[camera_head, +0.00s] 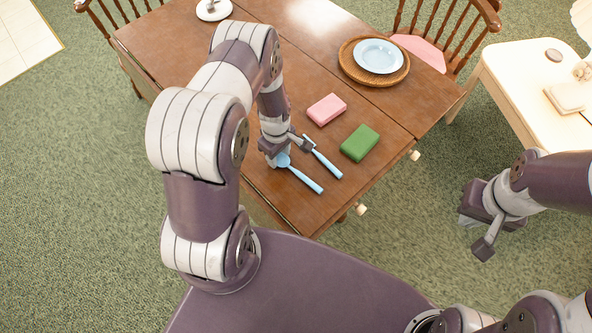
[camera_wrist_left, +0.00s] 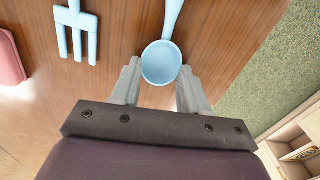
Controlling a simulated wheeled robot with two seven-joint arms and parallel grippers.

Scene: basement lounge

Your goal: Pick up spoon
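A light blue spoon (camera_head: 304,180) lies on the brown wooden table (camera_head: 290,205), its handle pointing toward the table's near edge. In the left wrist view, the spoon's bowl (camera_wrist_left: 161,63) shows between the two fingertips of my left gripper (camera_wrist_left: 158,80). The fingers are apart, one on each side of the bowl; I cannot tell if they touch it. In the head view my left gripper (camera_head: 283,152) is low over the table at the bowl end and partly hides it. My right gripper (camera_head: 476,232) hangs away from the table at the right, with fingers apart and empty.
A light blue fork (camera_head: 325,164) lies close beside the spoon; its tines show in the left wrist view (camera_wrist_left: 77,35). A pink block (camera_head: 327,109) and a green block (camera_head: 360,143) lie nearby. A blue plate (camera_head: 379,55) sits on a round woven mat (camera_head: 347,68) farther back.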

